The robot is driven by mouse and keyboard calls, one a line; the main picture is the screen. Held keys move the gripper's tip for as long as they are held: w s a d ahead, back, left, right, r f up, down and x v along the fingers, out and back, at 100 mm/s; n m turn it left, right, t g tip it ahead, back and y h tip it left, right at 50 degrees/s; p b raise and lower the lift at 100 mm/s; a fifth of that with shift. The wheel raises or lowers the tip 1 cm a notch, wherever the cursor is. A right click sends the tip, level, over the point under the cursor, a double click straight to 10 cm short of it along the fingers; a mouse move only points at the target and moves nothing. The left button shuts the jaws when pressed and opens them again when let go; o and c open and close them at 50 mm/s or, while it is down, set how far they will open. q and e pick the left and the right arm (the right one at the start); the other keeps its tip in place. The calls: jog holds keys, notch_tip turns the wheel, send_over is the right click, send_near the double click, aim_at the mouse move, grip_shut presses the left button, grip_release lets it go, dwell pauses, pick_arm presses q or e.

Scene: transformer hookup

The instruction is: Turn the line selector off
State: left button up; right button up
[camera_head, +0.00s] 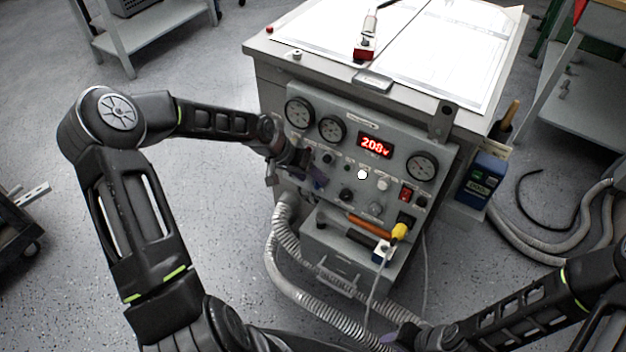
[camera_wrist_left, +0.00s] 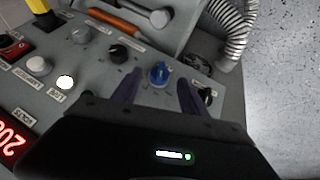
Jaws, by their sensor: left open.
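The grey test cabinet (camera_head: 335,252) has a front panel of gauges, knobs and lamps. In the left wrist view a blue knob (camera_wrist_left: 158,73), likely the line selector, stands on the panel; its small label is unreadable. My left gripper (camera_wrist_left: 160,84) is open, with one dark finger on each side of the blue knob. I cannot tell whether they touch it. In the head view my left gripper (camera_head: 316,178) is at the panel's left side and hides the blue knob. My right gripper (camera_head: 398,337) shows partly at the bottom; its jaw state is unclear.
A white lamp (camera_head: 362,174) glows near the red 208 V display (camera_head: 374,145). Black knobs (camera_wrist_left: 123,52) and (camera_wrist_left: 205,96) flank the blue one. An orange-handled tool (camera_head: 370,225) lies on the lower ledge.

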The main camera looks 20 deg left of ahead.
pick_arm(q)
jog(key=shift+x, duration=1.1)
jog(key=shift+c, duration=0.2)
grip_shut()
